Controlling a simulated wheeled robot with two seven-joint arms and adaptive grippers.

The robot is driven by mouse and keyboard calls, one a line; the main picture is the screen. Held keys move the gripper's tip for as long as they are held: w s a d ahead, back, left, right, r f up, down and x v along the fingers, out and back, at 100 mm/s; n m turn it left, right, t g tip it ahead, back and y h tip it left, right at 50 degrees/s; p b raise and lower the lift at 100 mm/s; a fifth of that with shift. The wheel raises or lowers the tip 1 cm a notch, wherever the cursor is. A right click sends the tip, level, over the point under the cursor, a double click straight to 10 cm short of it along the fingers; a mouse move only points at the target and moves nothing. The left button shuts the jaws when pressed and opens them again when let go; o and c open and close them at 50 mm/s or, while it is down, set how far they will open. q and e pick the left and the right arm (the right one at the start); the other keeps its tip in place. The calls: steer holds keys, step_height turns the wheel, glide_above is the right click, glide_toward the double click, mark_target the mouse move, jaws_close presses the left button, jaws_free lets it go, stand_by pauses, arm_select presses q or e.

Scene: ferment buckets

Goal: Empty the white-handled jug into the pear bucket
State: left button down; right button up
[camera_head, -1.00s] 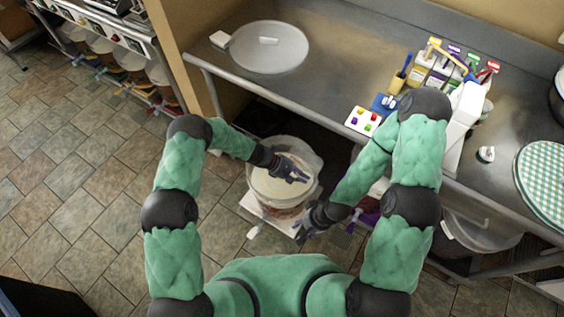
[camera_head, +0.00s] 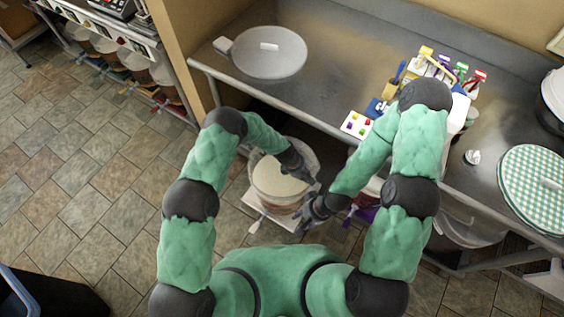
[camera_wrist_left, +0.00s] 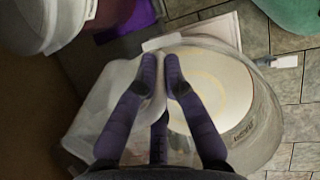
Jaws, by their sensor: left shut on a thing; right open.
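My left gripper (camera_head: 313,183) is at the bucket's right side. In the left wrist view its fingers (camera_wrist_left: 160,68) are shut on a whitish piece (camera_wrist_left: 157,98) that looks like the white jug handle. The jug's body cannot be told from the clear bucket wall. My right gripper (camera_head: 306,212) is open beside the bucket's front right. No readable pear label shows.
A white slab (camera_head: 245,198) lies under the bucket. Several bins (camera_head: 130,62) stand on the left shelf. The tiled floor at left is clear.

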arm_select(q)
steer(key=shift+s+d+r+y+p, duration=0.1)
steer(key=shift+d+r+y+p, duration=0.35)
steer(key=shift+p, duration=0.6)
steer(key=shift+f+y, duration=0.15)
steer(key=shift+y, duration=0.1)
steer(key=shift+d+t+y+p, duration=0.15)
steer(key=shift+t+y+p, duration=0.15)
steer(key=shift+p, duration=0.1)
steer(key=shift+s+d+n+y, duration=0.1)
steer(key=shift+d+n+y, duration=0.2)
steer(key=shift+y, duration=0.2)
steer(key=y+b, duration=0.1)
steer(key=b, duration=0.1)
steer(key=d+y+b, duration=0.1)
steer(key=b, duration=0.1)
steer(key=shift+s+f+t+b, duration=0.15)
steer(key=shift+f+t+b, duration=0.1)
steer(key=shift+t+b, duration=0.15)
steer(key=shift+r, duration=0.1)
